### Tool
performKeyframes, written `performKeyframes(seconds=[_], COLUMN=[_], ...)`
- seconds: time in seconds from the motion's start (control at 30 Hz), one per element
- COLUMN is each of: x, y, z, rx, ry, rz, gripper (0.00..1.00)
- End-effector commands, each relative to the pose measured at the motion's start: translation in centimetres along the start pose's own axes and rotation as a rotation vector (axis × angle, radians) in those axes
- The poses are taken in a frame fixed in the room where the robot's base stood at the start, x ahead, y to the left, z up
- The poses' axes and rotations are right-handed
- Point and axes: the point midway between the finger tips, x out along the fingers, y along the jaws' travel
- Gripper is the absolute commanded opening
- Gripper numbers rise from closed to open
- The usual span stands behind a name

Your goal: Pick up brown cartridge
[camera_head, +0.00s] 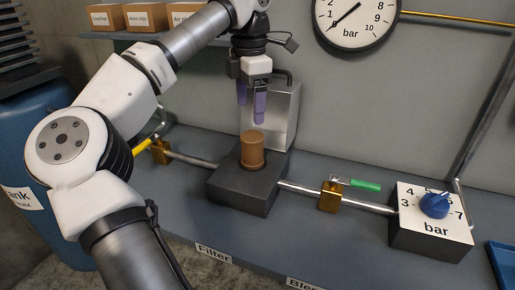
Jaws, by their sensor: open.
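The brown cartridge (252,150) is a short upright cylinder. It stands on the dark block (241,193) in the middle of the workbench. My gripper (251,106) points down above the cartridge, with a gap between the purple fingertips and its top. The gripper is open and empty. The cartridge's far side is hidden.
A grey metal housing (286,113) stands right behind the cartridge. Pipes run from the block to a brass valve (161,151) on the left and a green-handled valve (331,193) on the right. A blue-knobbed regulator (435,205) sits farther right. A gauge (352,20) hangs above.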

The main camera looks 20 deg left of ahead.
Motion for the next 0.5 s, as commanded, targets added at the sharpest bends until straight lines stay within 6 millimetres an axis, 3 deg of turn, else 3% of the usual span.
performKeyframes(seconds=[0.3,0.5], x=[6.0,7.3], y=[-0.1,-0.1], z=[0.1,0.2], rx=[0.004,0.004], ry=[-0.003,-0.006], rz=[-0.003,-0.002], gripper=[0.77,0.77])
